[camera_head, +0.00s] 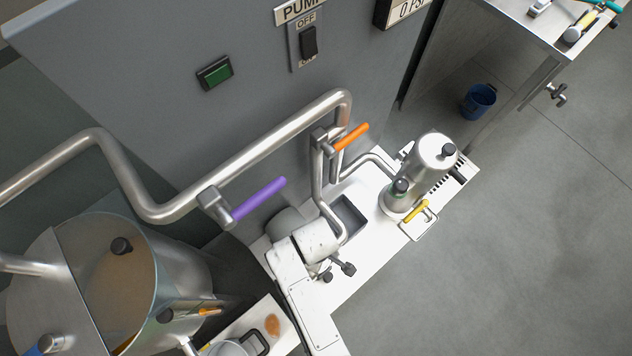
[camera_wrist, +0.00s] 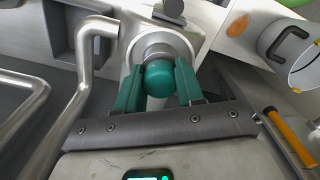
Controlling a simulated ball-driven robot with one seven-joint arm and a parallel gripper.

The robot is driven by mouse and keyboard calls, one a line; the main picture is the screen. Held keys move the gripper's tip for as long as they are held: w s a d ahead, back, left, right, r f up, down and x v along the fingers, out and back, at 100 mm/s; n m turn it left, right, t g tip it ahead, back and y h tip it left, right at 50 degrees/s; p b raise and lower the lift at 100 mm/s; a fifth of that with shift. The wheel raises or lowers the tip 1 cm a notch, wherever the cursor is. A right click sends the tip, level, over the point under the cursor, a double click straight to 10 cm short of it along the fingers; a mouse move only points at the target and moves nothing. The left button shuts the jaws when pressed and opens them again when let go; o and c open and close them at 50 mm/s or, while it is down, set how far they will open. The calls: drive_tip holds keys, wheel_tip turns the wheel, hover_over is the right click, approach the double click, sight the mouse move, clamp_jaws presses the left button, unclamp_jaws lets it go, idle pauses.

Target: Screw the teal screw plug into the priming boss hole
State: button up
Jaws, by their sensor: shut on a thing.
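In the wrist view my gripper (camera_wrist: 160,84) has its two green fingers closed on either side of the teal screw plug (camera_wrist: 160,78). The plug's rounded teal head faces the camera. Right behind it is a round metal boss (camera_wrist: 157,47) with a bright ring around its face. The plug covers the middle of the boss, so the hole is hidden. I cannot tell whether the plug touches the boss or is in its hole. In the head view I cannot make out my fingers, the plug or the hole.
A bent steel pipe (camera_wrist: 88,62) runs left of my gripper. The head view shows a purple lever (camera_head: 259,198), an orange lever (camera_head: 350,137), a recessed tray (camera_head: 356,213) and a large steel vessel (camera_head: 180,270).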

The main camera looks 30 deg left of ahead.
drive_tip(key=shift+m, duration=0.3)
drive_tip(key=shift+s+f+m, duration=0.1)
drive_tip(key=shift+m, duration=0.7)
drive_tip(key=o, duration=0.8)
drive_tip(key=shift+n+p, duration=0.4)
drive_tip(key=shift+p, duration=0.05)
drive_tip(key=shift+n, duration=0.5)
